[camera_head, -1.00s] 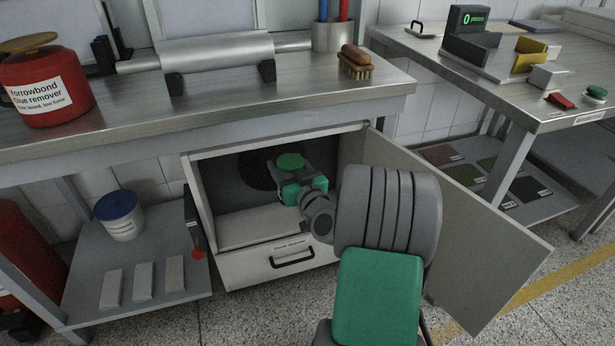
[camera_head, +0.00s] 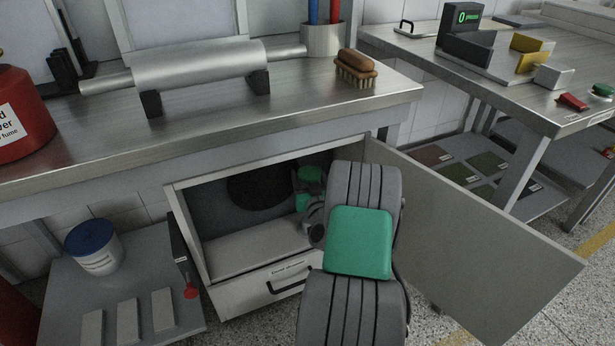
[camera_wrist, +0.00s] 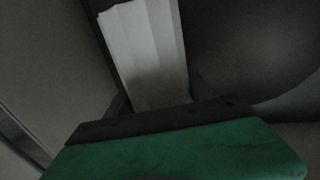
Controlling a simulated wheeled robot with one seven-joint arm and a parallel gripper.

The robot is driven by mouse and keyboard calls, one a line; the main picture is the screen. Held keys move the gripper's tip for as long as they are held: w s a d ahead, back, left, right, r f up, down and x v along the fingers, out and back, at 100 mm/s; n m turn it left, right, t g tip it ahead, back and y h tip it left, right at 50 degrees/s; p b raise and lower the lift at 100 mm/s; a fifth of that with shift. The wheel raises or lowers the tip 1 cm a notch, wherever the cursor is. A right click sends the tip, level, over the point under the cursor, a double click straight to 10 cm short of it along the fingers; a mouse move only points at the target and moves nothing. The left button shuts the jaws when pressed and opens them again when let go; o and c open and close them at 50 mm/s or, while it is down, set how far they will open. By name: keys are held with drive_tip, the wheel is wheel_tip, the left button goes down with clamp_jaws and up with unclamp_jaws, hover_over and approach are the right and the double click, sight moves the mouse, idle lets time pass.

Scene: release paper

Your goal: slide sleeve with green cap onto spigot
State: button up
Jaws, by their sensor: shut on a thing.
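My gripper (camera_head: 303,201) is inside the open cabinet under the bench, near the right side of its opening. Its fingertips are hidden in the head view. A green cap (camera_head: 311,173) shows just above the gripper, partly in shadow. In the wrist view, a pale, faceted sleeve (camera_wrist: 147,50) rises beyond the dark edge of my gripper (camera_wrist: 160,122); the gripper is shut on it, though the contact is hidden. The sleeve's cap is out of the wrist view. I cannot make out the spigot in either view.
A dark round shape (camera_head: 256,190) fills the cabinet's back and is close to the sleeve in the wrist view (camera_wrist: 250,50). The cabinet door (camera_head: 480,240) stands open at right. A drawer (camera_head: 265,289) is below. A blue-lidded tub (camera_head: 95,250) stands left.

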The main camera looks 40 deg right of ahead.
wheel_tip(320, 180, down, 6)
drive_tip(key=b, duration=0.4)
drive_tip(key=shift+b, duration=0.4)
drive_tip(key=shift+f, duration=2.75)
idle(0.5)
drive_tip(key=o, duration=1.7)
drive_tip(key=v, duration=0.7)
drive_tip(key=shift+s+a+p, duration=0.15)
drive_tip(key=shift+s+p, duration=0.2)
drive_tip(key=shift+s, duration=0.05)
